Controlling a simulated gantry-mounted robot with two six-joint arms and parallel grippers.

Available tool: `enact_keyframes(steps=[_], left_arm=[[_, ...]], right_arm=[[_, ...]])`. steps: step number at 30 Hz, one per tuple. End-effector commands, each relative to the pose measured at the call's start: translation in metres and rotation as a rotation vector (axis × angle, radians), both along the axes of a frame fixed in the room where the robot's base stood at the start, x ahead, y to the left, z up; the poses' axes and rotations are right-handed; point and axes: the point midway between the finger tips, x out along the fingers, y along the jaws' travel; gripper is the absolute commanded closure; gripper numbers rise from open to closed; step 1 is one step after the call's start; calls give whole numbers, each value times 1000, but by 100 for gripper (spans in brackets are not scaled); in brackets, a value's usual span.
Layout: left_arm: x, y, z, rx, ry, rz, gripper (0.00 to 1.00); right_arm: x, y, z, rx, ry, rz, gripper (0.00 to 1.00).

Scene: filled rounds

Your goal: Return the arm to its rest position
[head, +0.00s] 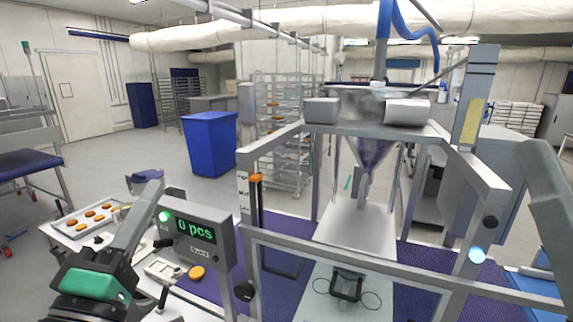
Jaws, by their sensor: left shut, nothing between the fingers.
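My left gripper (120,265) is at the lower left, dark with a green part on the arm beside it. It is shut and empty, above the left worktop and to the left of the counter display. Its fingertips are small and partly lost against the arm. My right arm shows only as a grey link at the right edge; its gripper is out of view. A filling machine with a steel hopper (372,150) stands in the middle behind a metal frame (400,264).
A tray (70,234) with several orange-brown rounds lies at the left. One round (197,272) lies apart near the display. An orange-topped lever (256,178) is on the frame. A dark wired fixture (346,285) sits under the hopper. A blue bin (209,143) stands behind.

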Motion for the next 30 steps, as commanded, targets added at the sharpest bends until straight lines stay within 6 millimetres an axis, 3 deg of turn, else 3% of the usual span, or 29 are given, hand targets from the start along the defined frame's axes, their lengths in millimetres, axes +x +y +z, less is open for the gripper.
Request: enact_keyframes(steps=[1,3,6,8,11,13,21,24,27,30], left_arm=[[-32,-4,29,124,-106,59,100],[-77,-5,62,327,-246,195,100],[-126,-1,87,585,-373,417,100],[-141,0,93,728,-408,542,100],[-142,0,93,971,-400,723,100],[-142,0,137,1014,-399,755,100],[-141,0,253,1011,-397,750,100],[-141,0,287,1011,-396,749,100],[-140,0,305,1011,-395,750,100],[-140,0,309,1010,-395,749,100]], right_arm=[[0,0,0,0,0,0,48],[0,0,0,0,0,0,48],[0,0,0,0,0,0,48],[0,0,0,0,0,0,48],[0,0,0,0,0,0,48],[1,0,42,0,3,0,48],[0,0,160,0,-1,0,48],[0,0,195,0,-1,0,48],[0,0,213,0,0,0,48],[0,0,217,0,0,0,48]])
